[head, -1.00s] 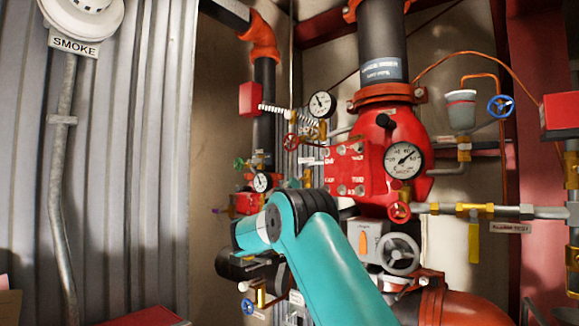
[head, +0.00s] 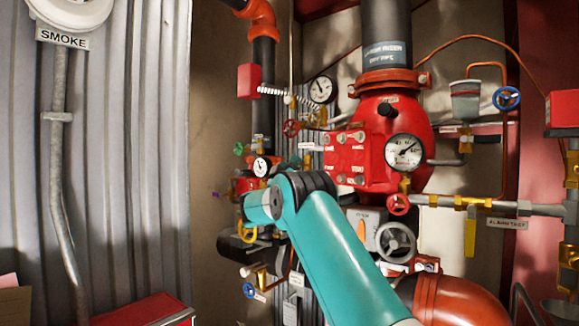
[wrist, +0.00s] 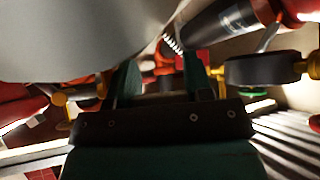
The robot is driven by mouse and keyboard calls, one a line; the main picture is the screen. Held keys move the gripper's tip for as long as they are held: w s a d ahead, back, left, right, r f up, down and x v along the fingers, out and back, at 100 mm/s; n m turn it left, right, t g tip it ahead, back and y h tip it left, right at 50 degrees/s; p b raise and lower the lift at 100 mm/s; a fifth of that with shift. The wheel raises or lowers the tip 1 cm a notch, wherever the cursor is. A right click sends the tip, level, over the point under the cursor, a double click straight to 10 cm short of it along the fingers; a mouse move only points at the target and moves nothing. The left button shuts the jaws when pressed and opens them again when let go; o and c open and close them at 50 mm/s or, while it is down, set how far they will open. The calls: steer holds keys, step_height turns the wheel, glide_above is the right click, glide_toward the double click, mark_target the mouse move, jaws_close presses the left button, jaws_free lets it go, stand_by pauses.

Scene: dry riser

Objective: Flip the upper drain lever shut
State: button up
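I cannot tell for sure which handle is the upper drain lever. A yellow handle (head: 248,234) shows beside my arm at the left of the valve cluster, partly hidden. Another yellow lever (head: 470,238) hangs down below the pipe on the right. An orange lever (head: 362,231) stands upright on a grey box. My gripper (wrist: 160,78) shows in the wrist view, its two green fingers apart with a gap between them. Red and brass fittings lie beyond the gap, and I see nothing held. In the head view my arm hides most of the gripper.
A large red valve body (head: 375,150) with a pressure gauge (head: 404,152) stands behind my arm. A lower valve with a blue handwheel (head: 249,290) is near the floor. A corrugated wall (head: 110,150) is at left, with a red box (head: 150,310) below.

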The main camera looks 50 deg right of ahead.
steer(key=shift+s+r+m+g+h+b, duration=0.1)
steer(key=shift+r+m+g+h+b, duration=0.25)
steer(key=shift+m+g+h+b, duration=1)
steer(key=shift+r+m+g+y+b, duration=0.1)
steer(key=shift+r+m+g+b, duration=0.45)
steer(key=shift+m+g, duration=1.7)
steer(key=shift+s+r+m+g+h+b, duration=0.15)
steer(key=shift+m+g+h+b, duration=0.5)
steer(key=shift+m+g+b, duration=1.1)
steer(key=shift+w+m+t+p, duration=0.1)
steer(key=shift+m+t+p, duration=0.25)
steer(key=shift+m+p, duration=0.15)
steer(key=o, duration=0.6)
steer(key=shift+o, duration=0.2)
steer(key=shift+f+n+t, duration=0.15)
steer(key=shift+n+t, duration=0.15)
steer(key=shift+n, duration=0.15)
